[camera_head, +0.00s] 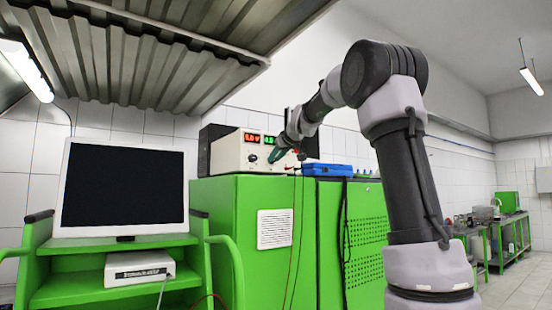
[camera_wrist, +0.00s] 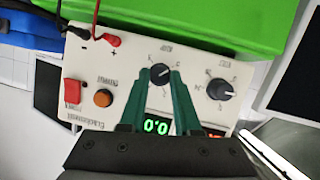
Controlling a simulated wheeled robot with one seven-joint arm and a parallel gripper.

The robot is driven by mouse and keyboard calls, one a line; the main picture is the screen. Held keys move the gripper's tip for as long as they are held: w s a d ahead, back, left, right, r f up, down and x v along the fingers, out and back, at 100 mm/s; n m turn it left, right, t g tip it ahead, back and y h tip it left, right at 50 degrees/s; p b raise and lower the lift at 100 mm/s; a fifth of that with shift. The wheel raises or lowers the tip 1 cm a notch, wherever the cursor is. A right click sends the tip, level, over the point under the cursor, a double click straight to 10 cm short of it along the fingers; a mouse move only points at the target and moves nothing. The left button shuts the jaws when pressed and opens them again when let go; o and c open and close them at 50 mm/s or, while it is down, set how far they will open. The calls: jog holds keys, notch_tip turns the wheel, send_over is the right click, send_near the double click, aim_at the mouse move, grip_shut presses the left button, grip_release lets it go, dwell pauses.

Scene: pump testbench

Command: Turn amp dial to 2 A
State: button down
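The amp dial (camera_wrist: 160,74) is a black round knob on the white front panel of the power supply, seen upside down in the wrist view. My gripper (camera_wrist: 162,72) has its green fingers on either side of this dial, with their tips close against its edges and no clear gap. The green display (camera_wrist: 157,127) by this dial reads 0.0. A second black dial (camera_wrist: 220,89) is to the right, clear of the fingers. In the head view the power supply (camera_head: 229,153) stands on a green cabinet, and my gripper (camera_head: 279,154) reaches its front, hiding the dial.
Red and black leads plug into the panel near the red terminal (camera_wrist: 112,40). An orange button (camera_wrist: 103,98) and a red power switch (camera_wrist: 72,92) are to the left. A blue case (camera_head: 328,170) lies beside the supply. A monitor (camera_head: 122,188) stands at the left.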

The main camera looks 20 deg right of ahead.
jog(key=shift+d+m, duration=0.1)
jog(key=shift+m, duration=0.2)
jog(key=m+y, duration=0.1)
jog(key=m+g+y, duration=0.1)
jog(key=m, duration=0.1)
jog(key=shift+w+d+y, duration=0.1)
jog(key=shift+d+y, duration=0.15)
jog(key=shift+y, duration=0.05)
jog(key=m+y, duration=0.2)
jog(key=m, duration=0.2)
jog(key=m+y, duration=0.2)
jog(key=m, duration=0.2)
jog(key=f+m+t+y, duration=0.1)
jog(key=m+y, duration=0.1)
jog(key=m, duration=0.1)
jog(key=shift+w+d+m+y, duration=0.15)
jog(key=shift+d+m+y, duration=0.15)
jog(key=shift+d+m, duration=0.1)
dwell(0.5)
jog(key=c, duration=0.6)
grip_release()
jog(key=shift+a, duration=0.1)
